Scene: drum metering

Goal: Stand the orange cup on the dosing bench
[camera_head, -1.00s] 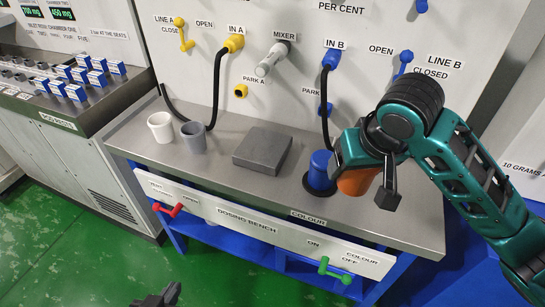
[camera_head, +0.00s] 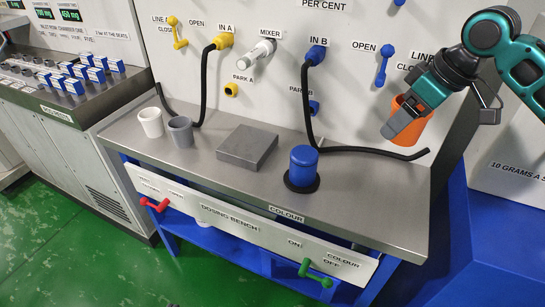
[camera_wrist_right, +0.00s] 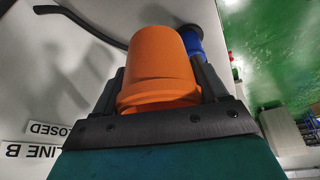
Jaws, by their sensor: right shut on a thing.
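The orange cup (camera_head: 413,133) is held in the air above the right end of the dosing bench (camera_head: 350,195), in front of the panel. It looks roughly upright, perhaps slightly tilted. My right gripper (camera_head: 408,116) is shut on it, with one finger across the near side in the head view. In the right wrist view the cup (camera_wrist_right: 160,65) sits between the two dark fingers. My left gripper cannot be made out in the head view.
A blue capped cylinder (camera_head: 303,165) on a black base, a grey block (camera_head: 247,147), a grey cup (camera_head: 180,132) and a white cup (camera_head: 150,122) stand on the bench. A black hose (camera_head: 375,150) from IN B runs along the back right. The front right of the bench is clear.

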